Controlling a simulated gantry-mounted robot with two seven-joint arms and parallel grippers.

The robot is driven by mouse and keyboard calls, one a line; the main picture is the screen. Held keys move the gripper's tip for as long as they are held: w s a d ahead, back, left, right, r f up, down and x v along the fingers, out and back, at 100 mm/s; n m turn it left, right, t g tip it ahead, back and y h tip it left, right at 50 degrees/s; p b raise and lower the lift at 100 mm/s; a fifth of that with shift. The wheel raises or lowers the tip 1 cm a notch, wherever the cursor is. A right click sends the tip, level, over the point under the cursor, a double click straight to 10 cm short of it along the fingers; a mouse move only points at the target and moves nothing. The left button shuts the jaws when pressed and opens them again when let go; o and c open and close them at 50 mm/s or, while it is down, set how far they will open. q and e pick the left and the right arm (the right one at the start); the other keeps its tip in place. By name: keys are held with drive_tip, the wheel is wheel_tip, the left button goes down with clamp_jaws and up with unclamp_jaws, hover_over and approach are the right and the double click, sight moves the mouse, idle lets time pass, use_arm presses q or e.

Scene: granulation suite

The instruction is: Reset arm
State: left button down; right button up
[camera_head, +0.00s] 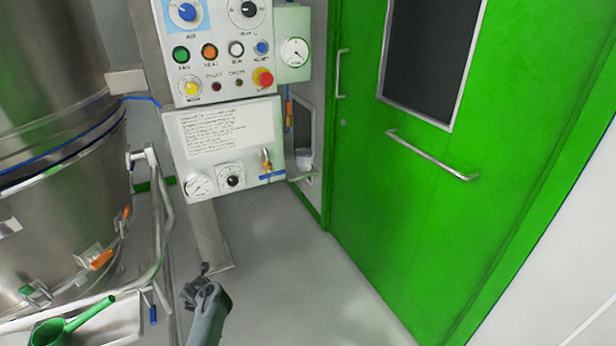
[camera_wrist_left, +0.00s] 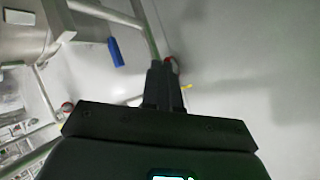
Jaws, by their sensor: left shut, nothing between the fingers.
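My left gripper (camera_head: 202,272) is low in the head view, right of the metal frame and in front of the control panel's post. It is over bare floor and apart from the panel. In the left wrist view its dark fingers (camera_wrist_left: 166,84) are together and hold nothing. My right gripper is in neither view.
A steel vessel (camera_head: 50,200) with clamps stands at left, with tubular rails (camera_head: 165,220) beside it. A green scoop (camera_head: 70,325) lies in a tray at lower left. A control panel (camera_head: 225,140) stands behind. A green door (camera_head: 400,190) is at right. Grey floor (camera_head: 310,295) is clear between.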

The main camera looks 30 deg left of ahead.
use_arm(q)
drive_tip(key=w+a+r+m+t+y, duration=0.1)
drive_tip(key=w+r+m+t+y, duration=0.3)
drive_tip(key=w+r+m, duration=0.55)
drive_tip(key=d+f+m+g+h, duration=0.4)
drive_tip(key=d+f+m, duration=0.35)
drive_tip(key=m, duration=0.55)
drive_tip(key=s+d+f+m+g+h, duration=0.1)
drive_tip(key=s+d+f+m+h, duration=0.15)
drive_tip(key=s+d+m, duration=0.5)
drive_tip(key=s+d+f+m+g+h, duration=0.1)
drive_tip(key=s+d+f+m, duration=0.3)
drive_tip(key=d+m, duration=0.65)
drive_tip(key=s+d+r+m+t+h, duration=0.1)
drive_tip(key=s+d+r+t+h, duration=0.3)
drive_tip(key=s+d+r, duration=1.4)
wheel_tip(320, 180, up, 59)
drive_tip(key=s+a+p, duration=0.1)
drive_tip(key=p, duration=5.9)
drive_tip(key=shift+a, duration=0.4)
